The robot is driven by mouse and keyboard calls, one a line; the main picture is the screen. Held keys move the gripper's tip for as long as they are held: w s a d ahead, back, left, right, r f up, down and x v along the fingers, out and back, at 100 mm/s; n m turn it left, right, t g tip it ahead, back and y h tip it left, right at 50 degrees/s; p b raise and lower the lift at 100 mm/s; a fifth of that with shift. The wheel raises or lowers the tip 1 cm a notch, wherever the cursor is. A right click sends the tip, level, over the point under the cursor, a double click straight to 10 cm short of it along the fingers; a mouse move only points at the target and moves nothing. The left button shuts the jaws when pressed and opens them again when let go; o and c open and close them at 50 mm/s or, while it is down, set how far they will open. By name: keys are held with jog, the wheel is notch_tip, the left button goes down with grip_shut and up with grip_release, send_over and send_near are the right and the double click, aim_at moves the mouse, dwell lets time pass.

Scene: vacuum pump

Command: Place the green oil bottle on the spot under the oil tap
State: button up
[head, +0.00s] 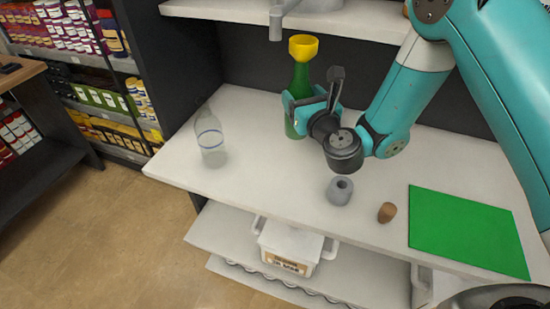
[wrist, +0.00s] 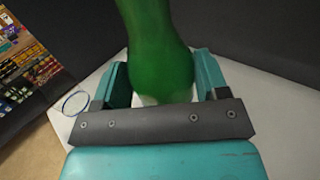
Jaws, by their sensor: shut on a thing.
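The green oil bottle (head: 300,76) stands upright at the back of the white worktop, with a yellow funnel (head: 303,46) in its neck. My gripper (head: 303,106) is shut on the bottle's body; the wrist view shows the green bottle (wrist: 158,45) between the two fingers (wrist: 160,88). Whether its base touches the worktop is hard to tell. The grey oil tap (head: 277,24) hangs from above at the upper shelf, a little left of the funnel in the head view. I cannot make out a marked spot under it.
A clear bottle with a blue ring (head: 211,136) stands on the worktop (head: 255,175) to the left. A grey cylinder (head: 340,190), a brown cork-like piece (head: 387,212) and a green mat (head: 465,232) lie to the front right. The upper shelf (head: 350,20) overhangs the back.

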jog(key=s+a+r+y+p, duration=0.1)
jog(key=s+a+r, duration=0.2)
jog(key=s+a, duration=0.15)
notch_tip(320, 180, down, 10)
jog(key=n+b, duration=0.1)
jog(key=b, duration=0.2)
jog(key=shift+w+a+f+g, duration=0.15)
jog(key=shift+a+f+g, duration=0.05)
jog(key=shift+a+g, duration=0.25)
jog(key=shift+f+b, duration=0.2)
jog(key=shift+b, duration=0.1)
jog(key=o, duration=1.4)
